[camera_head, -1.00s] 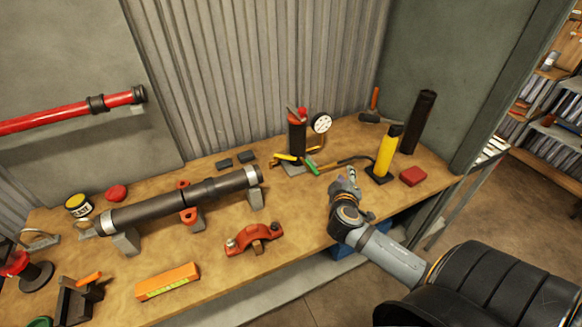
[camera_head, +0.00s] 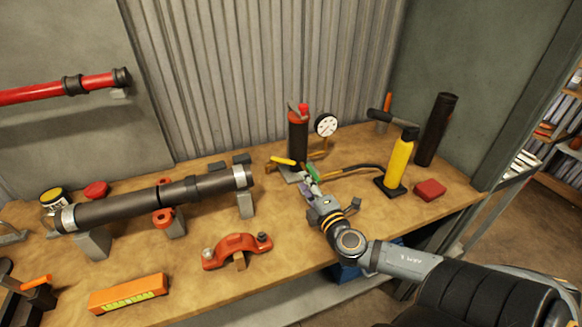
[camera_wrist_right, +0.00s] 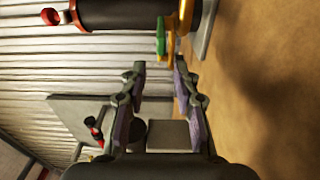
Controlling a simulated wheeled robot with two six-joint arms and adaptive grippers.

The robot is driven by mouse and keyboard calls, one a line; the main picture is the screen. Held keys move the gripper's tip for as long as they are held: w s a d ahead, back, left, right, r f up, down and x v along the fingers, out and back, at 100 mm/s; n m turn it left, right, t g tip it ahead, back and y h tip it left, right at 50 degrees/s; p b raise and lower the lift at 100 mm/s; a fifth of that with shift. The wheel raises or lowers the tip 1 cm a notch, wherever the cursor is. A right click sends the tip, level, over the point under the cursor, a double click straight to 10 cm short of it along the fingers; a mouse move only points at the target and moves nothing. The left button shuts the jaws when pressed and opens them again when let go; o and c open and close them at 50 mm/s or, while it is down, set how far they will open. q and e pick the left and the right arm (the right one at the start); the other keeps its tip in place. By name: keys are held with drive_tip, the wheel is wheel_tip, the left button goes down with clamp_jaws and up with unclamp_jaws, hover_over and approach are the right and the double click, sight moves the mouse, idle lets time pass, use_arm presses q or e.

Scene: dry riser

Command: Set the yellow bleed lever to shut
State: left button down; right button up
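The yellow bleed lever (camera_head: 283,161) sits at the foot of a black and red hand pump (camera_head: 298,134) in the head view. A green lever (camera_head: 313,173) is just right of it, on the hose side. My right gripper (camera_head: 308,187) is close in front of the green lever, its fingers pointing at the pump's foot. In the right wrist view the gripper (camera_wrist_right: 160,68) is open and empty. The green lever (camera_wrist_right: 161,36) shows just beyond the gap, beside a yellow-brass part I cannot identify surely. Contact is not visible. My left gripper is not in view.
A white-faced gauge (camera_head: 326,124) stands right of the pump. A black hose (camera_head: 350,168) runs toward a yellow cylinder (camera_head: 399,160). A dark pipe (camera_head: 160,199) lies on supports at left, with an orange clamp (camera_head: 236,250) in front. The bench is bare between clamp and gripper.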

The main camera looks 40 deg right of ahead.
sight(290, 164)
drive_tip(key=w, duration=0.3)
drive_tip(key=w+d, duration=0.1)
drive_tip(key=w, duration=0.5)
drive_tip(key=shift+d+r, duration=0.1)
drive_tip(key=shift+d, duration=0.2)
drive_tip(key=shift+w, duration=0.4)
clamp_jaws()
